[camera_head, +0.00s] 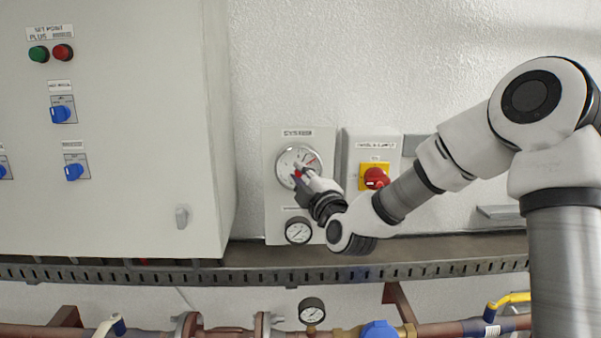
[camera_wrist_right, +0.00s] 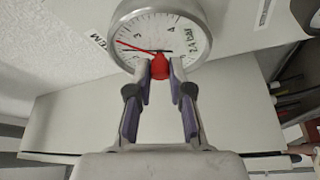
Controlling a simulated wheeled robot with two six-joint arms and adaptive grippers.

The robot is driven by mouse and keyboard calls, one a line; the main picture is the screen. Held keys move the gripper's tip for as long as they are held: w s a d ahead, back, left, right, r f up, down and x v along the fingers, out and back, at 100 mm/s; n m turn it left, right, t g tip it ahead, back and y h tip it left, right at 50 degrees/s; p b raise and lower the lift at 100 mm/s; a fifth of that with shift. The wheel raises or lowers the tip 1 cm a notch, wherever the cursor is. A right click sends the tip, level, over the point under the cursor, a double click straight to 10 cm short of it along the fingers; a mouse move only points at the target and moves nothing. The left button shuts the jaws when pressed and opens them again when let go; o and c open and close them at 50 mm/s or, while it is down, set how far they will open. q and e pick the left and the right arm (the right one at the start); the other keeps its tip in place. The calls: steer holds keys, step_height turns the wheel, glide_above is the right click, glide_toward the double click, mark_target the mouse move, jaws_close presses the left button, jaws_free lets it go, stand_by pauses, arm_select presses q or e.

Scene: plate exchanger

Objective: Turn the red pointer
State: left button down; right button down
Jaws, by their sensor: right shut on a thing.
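The round white gauge (camera_head: 286,162) sits on the panel marked SYSTEM in the head view. It also shows in the right wrist view (camera_wrist_right: 150,25), with a dark needle and the thin red pointer (camera_wrist_right: 133,47) over its dial. The pointer's red hub (camera_wrist_right: 160,68) is between the fingertips of my right gripper (camera_wrist_right: 160,70). My right gripper also shows in the head view (camera_head: 300,174), reaching the dial from the lower right. It is shut on the red hub and hides part of the dial. My left gripper is not in view.
A yellow plate with a red rotary switch (camera_head: 375,178) is close to the right of my right gripper. A smaller gauge (camera_head: 298,230) sits just below. A grey cabinet (camera_head: 130,200) stands on the left. A slotted metal rail (camera_head: 200,274) and pipes run below.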

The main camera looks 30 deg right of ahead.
steer(key=shift+r+n+g+y+p, duration=0.15)
steer(key=shift+n+g+p, duration=0.3)
steer(key=shift+n, duration=0.8)
steer(key=shift+n+g+y+p, duration=0.2)
steer(key=shift+n+g, duration=0.35)
steer(key=shift+n, duration=0.7)
steer(key=c, duration=1.1)
jaws_free()
steer(key=shift+o, duration=0.2)
